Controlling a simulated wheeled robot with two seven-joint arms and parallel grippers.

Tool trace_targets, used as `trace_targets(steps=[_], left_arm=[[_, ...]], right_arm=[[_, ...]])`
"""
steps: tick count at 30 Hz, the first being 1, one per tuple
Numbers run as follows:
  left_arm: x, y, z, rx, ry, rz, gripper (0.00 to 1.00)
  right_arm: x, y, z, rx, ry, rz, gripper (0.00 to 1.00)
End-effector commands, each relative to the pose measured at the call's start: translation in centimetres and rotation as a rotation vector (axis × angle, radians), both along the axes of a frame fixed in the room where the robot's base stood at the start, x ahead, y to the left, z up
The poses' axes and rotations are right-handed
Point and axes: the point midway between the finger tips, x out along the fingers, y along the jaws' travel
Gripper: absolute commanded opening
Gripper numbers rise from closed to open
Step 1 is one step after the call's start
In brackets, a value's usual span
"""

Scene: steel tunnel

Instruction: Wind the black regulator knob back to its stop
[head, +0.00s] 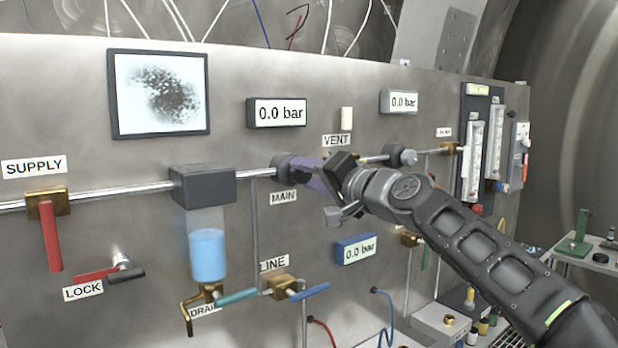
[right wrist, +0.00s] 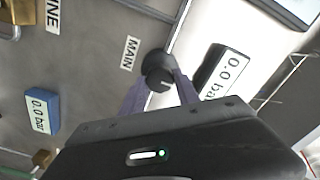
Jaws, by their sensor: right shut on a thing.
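The black regulator knob (head: 283,164) sits on the steel pipe just above the MAIN label (head: 283,197). It shows in the right wrist view (right wrist: 158,68) as a dark round knob with a pale mark on its face. My right gripper (head: 303,172) reaches in from the right, its purple fingers one on each side of the knob and shut on it. The fingers and hand hide part of the knob in the head view. My left gripper is not in view.
Gauges (head: 277,112), (head: 403,101) and a blue one (head: 356,249) read 0.0 bar. Left of the knob are a dark block (head: 203,185) over a blue-filled bowl (head: 207,255) and a red SUPPLY lever (head: 52,236). Teal (head: 238,297) and blue (head: 311,291) levers stick out below.

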Motion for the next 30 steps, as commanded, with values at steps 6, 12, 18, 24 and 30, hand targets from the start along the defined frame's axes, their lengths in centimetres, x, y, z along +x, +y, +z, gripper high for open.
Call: trace_targets(steps=[6,12,18,24,30], left_arm=[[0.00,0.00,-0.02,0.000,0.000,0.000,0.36],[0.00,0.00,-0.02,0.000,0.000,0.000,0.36],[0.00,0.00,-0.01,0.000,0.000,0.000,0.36],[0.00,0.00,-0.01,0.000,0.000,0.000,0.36],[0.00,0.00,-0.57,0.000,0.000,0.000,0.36]], right_arm=[[0.02,0.08,-0.21,-0.008,0.000,0.002,0.00],[0.02,0.08,-0.22,-0.008,0.000,0.002,0.42],[0.01,0.04,-0.12,-0.006,-0.001,0.001,0.59],[0.00,0.02,-0.07,-0.005,-0.002,0.000,0.59],[-0.66,-0.54,-0.17,-0.005,-0.002,-0.001,0.59]])
